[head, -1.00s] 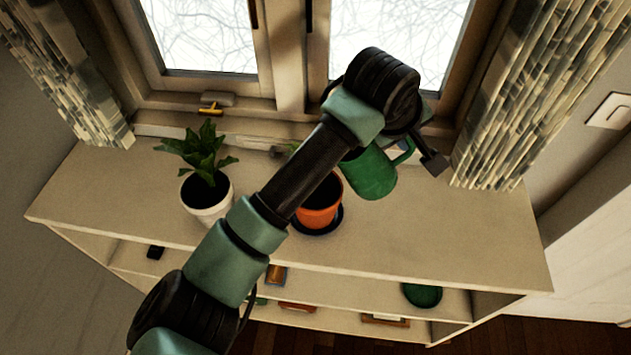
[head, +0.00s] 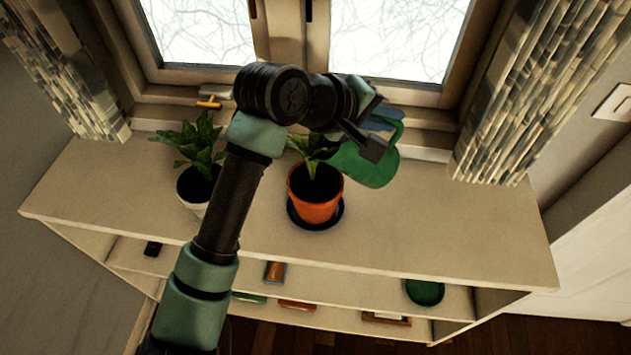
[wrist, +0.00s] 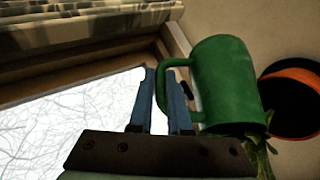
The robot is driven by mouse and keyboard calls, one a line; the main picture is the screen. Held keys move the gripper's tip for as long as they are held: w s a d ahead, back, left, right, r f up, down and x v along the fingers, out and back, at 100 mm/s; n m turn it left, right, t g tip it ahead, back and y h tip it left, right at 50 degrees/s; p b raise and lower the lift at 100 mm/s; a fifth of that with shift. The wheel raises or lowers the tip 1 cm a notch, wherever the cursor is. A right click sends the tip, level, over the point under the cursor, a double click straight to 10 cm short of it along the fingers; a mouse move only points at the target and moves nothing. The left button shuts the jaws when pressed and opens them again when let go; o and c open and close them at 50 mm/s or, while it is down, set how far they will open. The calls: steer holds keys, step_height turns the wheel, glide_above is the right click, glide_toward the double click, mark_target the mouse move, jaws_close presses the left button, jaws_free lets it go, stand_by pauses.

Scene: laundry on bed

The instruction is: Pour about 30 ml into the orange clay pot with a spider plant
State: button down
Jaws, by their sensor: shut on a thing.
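The orange clay pot (head: 316,209) stands on a dark saucer on the shelf top, with a green leafy plant (head: 318,150) in it. In the wrist view the pot (wrist: 300,72) is at the right edge, partly cut off. My gripper (wrist: 165,92) is shut on the handle of a green mug (wrist: 222,80), its blue fingers on either side of the handle. In the head view the mug (head: 365,167) is just right of and behind the plant, above the shelf top, and looks tilted. Its inside and any liquid are hidden. My gripper (head: 385,118) is partly hidden by my wrist.
A white pot with a dark leafy plant (head: 193,150) stands to the left, partly behind my arm. The window (head: 400,35) is close behind, with a curtain (head: 520,90) at the right. The right part of the shelf top (head: 450,225) is clear.

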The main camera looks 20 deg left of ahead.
steer(key=shift+s+a+r+t+h+b, duration=0.15)
steer(key=shift+a+t+h+b, duration=0.15)
steer(key=shift+b, duration=0.65)
steer(key=shift+s+a+f+t+h+b, duration=0.1)
steer(key=shift+s+a+t+h+b, duration=0.15)
steer(key=shift+b, duration=0.65)
steer(key=shift+w+r, duration=0.15)
steer(key=shift+r, duration=0.05)
steer(key=shift+w+d+f, duration=0.1)
steer(key=shift+w+d, duration=0.2)
steer(key=shift+w, duration=0.15)
steer(key=shift+w+d, duration=0.3)
steer(key=shift+d, duration=0.4)
